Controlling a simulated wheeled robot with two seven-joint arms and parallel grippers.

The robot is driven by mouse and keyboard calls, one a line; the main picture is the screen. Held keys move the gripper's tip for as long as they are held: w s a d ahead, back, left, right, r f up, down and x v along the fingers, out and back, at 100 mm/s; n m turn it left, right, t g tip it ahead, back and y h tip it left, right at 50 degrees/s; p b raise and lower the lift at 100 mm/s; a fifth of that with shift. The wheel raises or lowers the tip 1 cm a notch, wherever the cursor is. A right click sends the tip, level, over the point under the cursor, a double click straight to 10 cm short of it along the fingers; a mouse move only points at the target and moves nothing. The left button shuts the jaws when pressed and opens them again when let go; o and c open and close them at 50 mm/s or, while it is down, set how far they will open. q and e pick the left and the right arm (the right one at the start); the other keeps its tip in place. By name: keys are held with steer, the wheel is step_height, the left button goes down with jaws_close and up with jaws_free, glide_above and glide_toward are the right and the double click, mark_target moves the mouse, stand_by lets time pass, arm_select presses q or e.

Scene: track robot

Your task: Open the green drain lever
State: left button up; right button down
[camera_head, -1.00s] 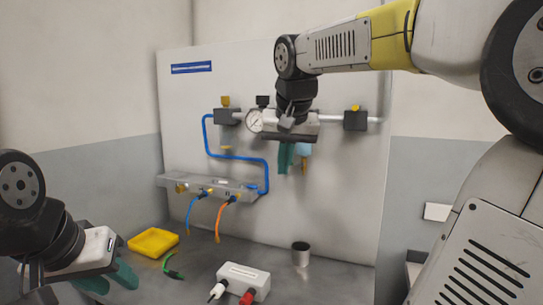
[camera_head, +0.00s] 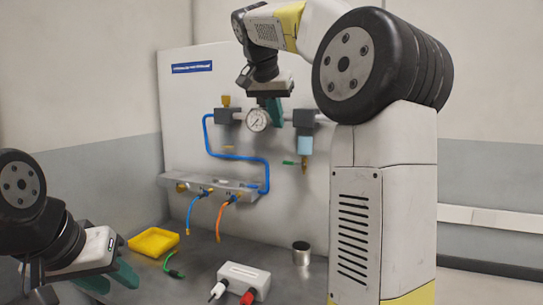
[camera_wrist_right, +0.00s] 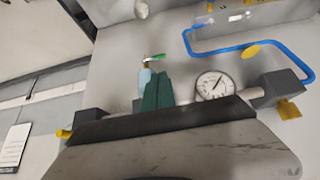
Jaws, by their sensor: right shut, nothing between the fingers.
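The green drain lever (camera_head: 291,163) sticks out roughly level, to the left, beneath the pale blue filter bowl (camera_head: 305,145) on the wall panel. In the right wrist view the lever (camera_wrist_right: 156,56) shows beyond my fingertips, beside the bowl (camera_wrist_right: 145,77). My right gripper (camera_head: 274,110) is shut and empty, above and left of the lever, near the gauge; its teal fingers (camera_wrist_right: 157,92) are together. I see no contact with the lever. My left gripper (camera_head: 110,279) is low at the left, with its teal fingers apart and nothing between them.
The pressure gauge (camera_head: 257,119) and pipe fittings sit close to my right gripper. A blue hose (camera_head: 237,157) runs down to a grey manifold (camera_head: 222,191). The bench holds a yellow tray (camera_head: 153,242), a metal cup (camera_head: 301,253) and a white switch box (camera_head: 245,277).

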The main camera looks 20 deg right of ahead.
mark_target(293, 163)
steer(key=x, duration=1.3)
steer(key=shift+w+d+f, duration=0.15)
steer(key=shift+f, duration=0.2)
steer(key=shift+f, duration=0.1)
step_height(293, 163, down, 6)
steer(key=n+g+h, duration=0.1)
steer(key=g+h, duration=0.1)
steer(key=h, duration=0.1)
steer(key=n+g+h, duration=0.1)
steer(key=n+h, duration=0.1)
steer(key=h, duration=0.2)
steer(key=n+g+h, duration=0.1)
steer(key=g+h, duration=0.1)
steer(key=h, duration=0.1)
steer(key=shift+n+g, duration=0.3)
steer(key=shift+r, duration=0.2)
steer(key=shift+r, duration=0.65)
